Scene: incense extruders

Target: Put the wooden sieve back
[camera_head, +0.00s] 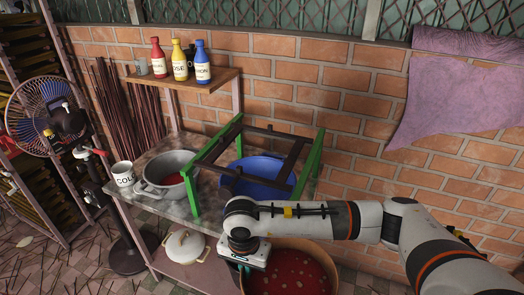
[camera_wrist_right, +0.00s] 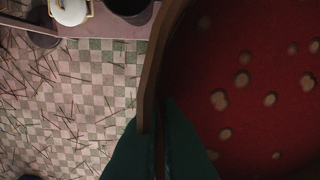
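The wooden sieve (camera_head: 331,270) is a round tan-rimmed piece at the bottom centre of the head view, with a red inside dotted with pale lumps. Its rim (camera_wrist_right: 160,55) and red inside fill the right half of the right wrist view. My right gripper (camera_head: 245,268) is at the sieve's left edge. In the wrist view its two green fingers (camera_wrist_right: 156,135) lie on either side of the rim and appear shut on it. The sieve's lower part is cut off by the frame, and what is under it is hidden. My left gripper is not in view.
A table (camera_head: 160,160) holds a grey pot (camera_head: 155,190), a white mug (camera_head: 123,174), a blue basin (camera_head: 262,170) and a green-legged frame (camera_head: 308,165). A white lidded pot (camera_head: 186,246) sits on the lower shelf. A fan (camera_head: 50,115) stands left. Tiled floor (camera_wrist_right: 75,95) shows left of the sieve.

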